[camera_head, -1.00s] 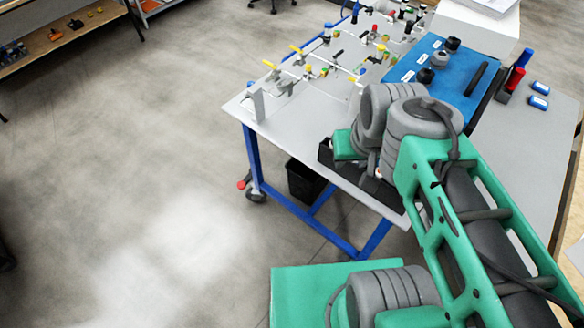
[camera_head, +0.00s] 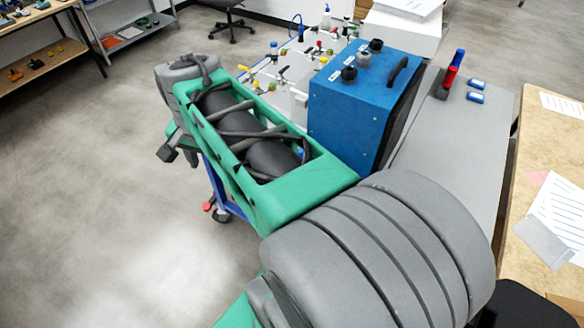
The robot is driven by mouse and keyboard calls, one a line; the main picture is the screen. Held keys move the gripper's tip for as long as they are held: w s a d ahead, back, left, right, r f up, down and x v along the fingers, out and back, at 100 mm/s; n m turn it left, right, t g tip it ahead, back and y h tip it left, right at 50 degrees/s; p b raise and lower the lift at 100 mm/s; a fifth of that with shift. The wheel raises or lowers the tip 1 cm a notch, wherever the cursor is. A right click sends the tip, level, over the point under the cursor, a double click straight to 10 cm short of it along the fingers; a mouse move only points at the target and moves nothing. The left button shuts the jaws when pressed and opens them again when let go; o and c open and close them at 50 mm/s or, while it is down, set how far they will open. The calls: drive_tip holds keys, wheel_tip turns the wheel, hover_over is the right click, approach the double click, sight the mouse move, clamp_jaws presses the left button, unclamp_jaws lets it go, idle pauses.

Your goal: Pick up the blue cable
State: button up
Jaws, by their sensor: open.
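A thin blue curved line, perhaps the blue cable (camera_head: 292,25), shows at the far left of the assembly on the table. It is small, and I cannot tell its full course. My gripper (camera_head: 178,156) hangs at the far end of my green and grey arm, at the left, beside the table's near left end. It is open, only partly visible, and well apart from the blue line. My arm hides much of the table's left part.
A blue box (camera_head: 345,115) with black knobs and a handle stands on the grey table (camera_head: 445,160). A wooden bench (camera_head: 530,190) with papers is at the right. The floor at the left is clear.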

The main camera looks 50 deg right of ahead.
drive_tip(key=s+d+f+m+g+b, duration=0.1)
drive_tip(key=s+d+f+m, duration=0.1)
drive_tip(key=d+m, duration=0.6)
drive_tip(key=s+d+f+m+b, duration=0.1)
drive_tip(key=s+d+f+m, duration=0.1)
drive_tip(key=d+m, duration=0.6)
drive_tip(key=s+d+f+m+g+y+b, duration=0.1)
drive_tip(key=s+d+f+m, duration=0.1)
drive_tip(key=d+m, duration=0.7)
drive_tip(key=shift+s+d+f+g, duration=0.15)
drive_tip(key=shift+s+d+g, duration=0.1)
drive_tip(key=shift+s+g, duration=0.05)
drive_tip(key=shift+s+f, duration=0.1)
drive_tip(key=shift+f, duration=0.25)
wheel_tip(320, 180, down, 7)
drive_tip(key=shift+d+r+p, duration=0.1)
drive_tip(key=shift+d+p, duration=0.05)
drive_tip(key=shift+p, duration=0.3)
clamp_jaws()
